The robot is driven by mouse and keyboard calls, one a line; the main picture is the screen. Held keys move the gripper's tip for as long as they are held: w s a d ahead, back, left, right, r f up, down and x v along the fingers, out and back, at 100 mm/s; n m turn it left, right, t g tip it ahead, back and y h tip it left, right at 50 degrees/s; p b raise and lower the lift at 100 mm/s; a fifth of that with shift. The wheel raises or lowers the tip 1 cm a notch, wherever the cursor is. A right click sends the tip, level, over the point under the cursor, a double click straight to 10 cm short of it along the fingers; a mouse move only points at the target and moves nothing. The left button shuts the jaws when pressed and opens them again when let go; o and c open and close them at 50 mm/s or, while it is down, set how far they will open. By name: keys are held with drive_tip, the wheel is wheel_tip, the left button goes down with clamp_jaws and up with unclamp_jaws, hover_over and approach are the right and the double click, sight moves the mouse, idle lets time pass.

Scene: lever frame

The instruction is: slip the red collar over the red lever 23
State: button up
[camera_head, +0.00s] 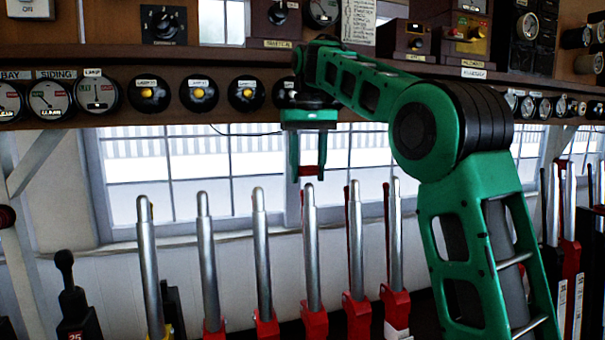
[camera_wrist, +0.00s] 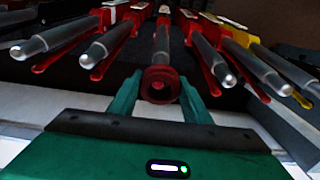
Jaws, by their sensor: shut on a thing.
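My gripper (camera_head: 308,174) is shut on the red collar (camera_head: 309,170), which sits between its two green fingers. In the wrist view the collar (camera_wrist: 160,85) shows as a dark red ring between the fingertips. A silver lever with a red base (camera_head: 312,245) stands right below the collar in the head view. In the wrist view this lever (camera_wrist: 161,46) runs away behind the ring, roughly in line with it. The collar hides the lever's tip there, and I cannot tell whether the tip is inside the ring. No number 23 is readable.
Silver levers stand close on both sides, one at left (camera_head: 208,255) and one at right (camera_head: 355,245). A yellow-based lever (camera_head: 149,260) stands farther left. A shelf with dials and black round instruments (camera_head: 246,94) runs behind and above. A window (camera_head: 180,170) lies behind the levers.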

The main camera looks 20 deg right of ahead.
sight(309, 198)
drive_tip(key=shift+s+f, duration=0.2)
drive_tip(key=shift+f, duration=0.65)
drive_tip(key=shift+s+f, duration=0.15)
drive_tip(key=shift+f, duration=0.7)
drive_tip(key=shift+f, duration=0.35)
drive_tip(key=shift+s+f, duration=0.2)
drive_tip(key=shift+f, duration=0.75)
drive_tip(key=shift+f, duration=0.3)
drive_tip(key=shift+s+f, duration=0.1)
drive_tip(key=shift+f, duration=0.1)
drive_tip(key=o, duration=1.1)
drive_tip(key=shift+o, duration=1)
